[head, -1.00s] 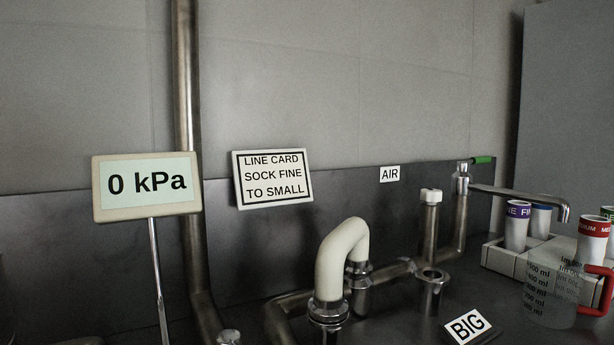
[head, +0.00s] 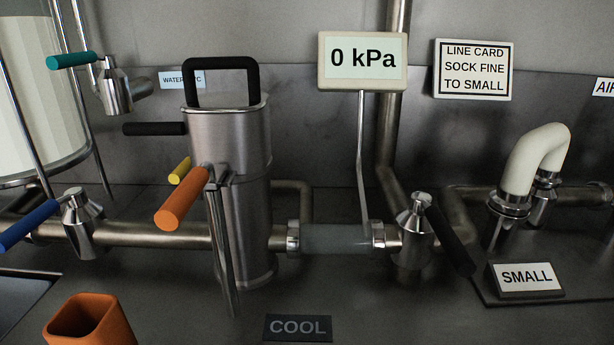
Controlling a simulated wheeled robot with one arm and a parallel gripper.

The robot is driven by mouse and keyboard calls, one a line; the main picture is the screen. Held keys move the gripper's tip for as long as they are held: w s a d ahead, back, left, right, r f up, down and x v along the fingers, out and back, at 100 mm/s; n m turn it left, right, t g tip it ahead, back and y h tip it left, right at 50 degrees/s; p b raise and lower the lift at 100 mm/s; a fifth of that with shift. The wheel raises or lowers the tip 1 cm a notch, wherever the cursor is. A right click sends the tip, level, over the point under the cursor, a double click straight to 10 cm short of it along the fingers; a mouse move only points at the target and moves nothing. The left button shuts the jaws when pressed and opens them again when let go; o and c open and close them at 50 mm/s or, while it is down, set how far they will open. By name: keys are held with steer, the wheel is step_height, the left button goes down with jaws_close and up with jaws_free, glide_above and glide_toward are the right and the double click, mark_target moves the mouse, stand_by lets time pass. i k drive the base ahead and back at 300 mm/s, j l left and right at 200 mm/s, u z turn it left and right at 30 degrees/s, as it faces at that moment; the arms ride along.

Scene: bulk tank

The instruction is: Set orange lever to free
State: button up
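The orange lever (head: 181,198) is a thick orange cylinder handle on the front left of an upright steel canister (head: 229,150). It points toward me, down and to the left. A metal clamp arm (head: 222,235) runs down the canister's front from near the lever's mount. No "free" marking is readable near the lever. My gripper is not in view.
A yellow handle (head: 180,170) and a black handle (head: 154,128) stick out close to the orange lever. Blue (head: 28,224), teal (head: 72,61) and black (head: 450,240) valve levers sit around. An open orange container (head: 90,325) stands at front left. Signs read COOL (head: 297,327) and SMALL (head: 525,277).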

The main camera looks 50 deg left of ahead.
mark_target(209, 175)
steer(key=u, duration=0.45)
steer(key=l+u, duration=0.1)
steer(key=u, duration=1.25)
steer(key=k+u, duration=0.1)
steer(key=u, duration=0.8)
